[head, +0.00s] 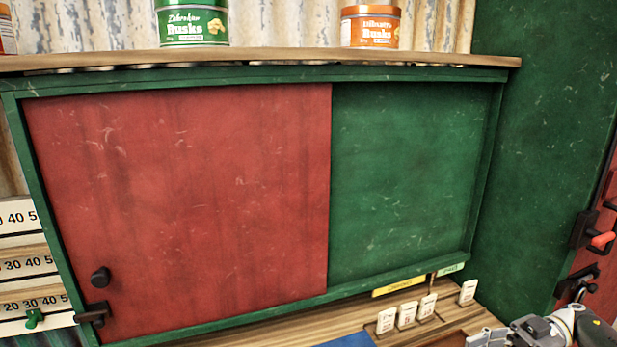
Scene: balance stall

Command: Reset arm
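My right gripper (488,338) shows at the bottom right edge, with its arm coming in from the lower right. Its fingers point left and are partly cut off by the frame, so I cannot tell whether they are open or shut. It appears in front of the wooden counter (275,325), near several small white tags (407,315). I see nothing held in the visible part. My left gripper is not in view.
A cabinet has a red sliding panel (190,200) at left and a green area (410,180) at right. Tins (194,24) (370,27) stand on the shelf (280,57) above. Number scales (27,265) are at left. A red-handled latch (600,240) is at right.

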